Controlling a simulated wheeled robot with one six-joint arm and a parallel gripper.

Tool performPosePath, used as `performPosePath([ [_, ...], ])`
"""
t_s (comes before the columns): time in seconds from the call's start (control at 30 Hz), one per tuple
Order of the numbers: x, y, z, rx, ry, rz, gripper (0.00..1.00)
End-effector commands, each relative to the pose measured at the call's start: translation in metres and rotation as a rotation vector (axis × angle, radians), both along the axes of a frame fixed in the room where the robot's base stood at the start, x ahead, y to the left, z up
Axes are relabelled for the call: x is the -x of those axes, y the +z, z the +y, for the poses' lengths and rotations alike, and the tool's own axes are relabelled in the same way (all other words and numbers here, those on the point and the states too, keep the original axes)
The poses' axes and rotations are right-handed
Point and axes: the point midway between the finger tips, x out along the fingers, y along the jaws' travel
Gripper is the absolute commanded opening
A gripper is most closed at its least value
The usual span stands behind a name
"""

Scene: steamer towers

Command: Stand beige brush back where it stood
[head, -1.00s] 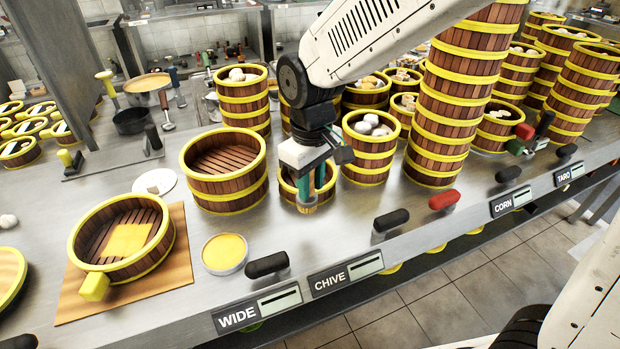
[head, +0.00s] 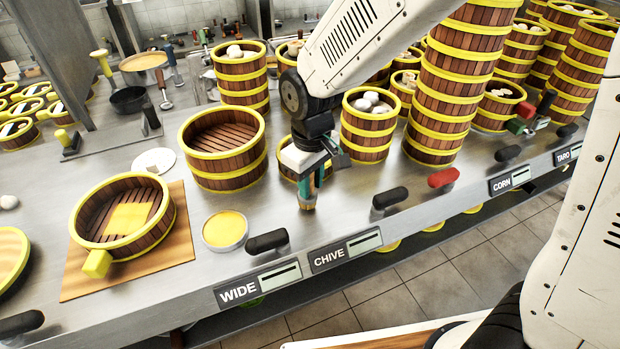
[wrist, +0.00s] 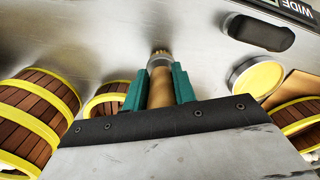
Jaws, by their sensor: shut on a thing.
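My gripper (head: 309,188) is above the steel counter (head: 345,212), behind the CHIVE label. Its teal fingers are shut on the beige brush (head: 307,204), whose lower end shows beneath them. In the wrist view, the brush (wrist: 160,86) lies between the fingers, with its darker tip pointing away from the gripper. The brush looks about upright in the head view. I cannot tell whether its tip touches the counter. The fingers hide part of its sides.
A yellow-filled bowl (head: 225,231) and a black handle (head: 267,242) are left of the gripper. An empty wide steamer (head: 222,150) and a small steamer (head: 287,168) stand behind it. Tall steamer stacks (head: 440,110) rise to the right. Bare steel surrounds the brush.

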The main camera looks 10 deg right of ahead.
Motion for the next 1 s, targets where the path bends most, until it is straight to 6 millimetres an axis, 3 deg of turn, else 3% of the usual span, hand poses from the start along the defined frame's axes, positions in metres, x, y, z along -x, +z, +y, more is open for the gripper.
performPosePath([
  [0.97, 0.0, -0.011, 0.0, 0.0, 0.0, 0.0, 0.0],
  [1.0, 0.0, -0.012, 0.0, 0.0, 0.0, 0.0, 0.29],
])
